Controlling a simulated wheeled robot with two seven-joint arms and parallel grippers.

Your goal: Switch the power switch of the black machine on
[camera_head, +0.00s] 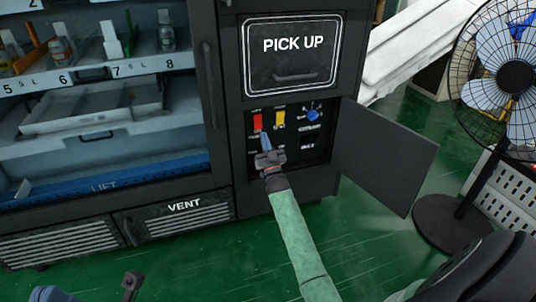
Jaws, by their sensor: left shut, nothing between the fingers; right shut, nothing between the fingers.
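The black machine (222,75) has an open lower compartment with a dark control panel (310,142). On it are a red switch (257,122), a yellow switch (278,120) and a blue rotary knob (312,115). The labels are too small to read, so I cannot tell which one is the power switch. My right gripper (267,148) is shut and empty, just below the red switch. I cannot tell whether it touches the panel, and it hides part of the lower left. My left gripper (132,280) is shut at the bottom left edge, away from the machine.
The compartment door (382,157) hangs open to the right. A black fan (515,75) stands at the far right. The pick-up hatch (292,55) is above the panel. Shelves with small bottles (166,32) are at the left. Green floor (230,265) lies open in front.

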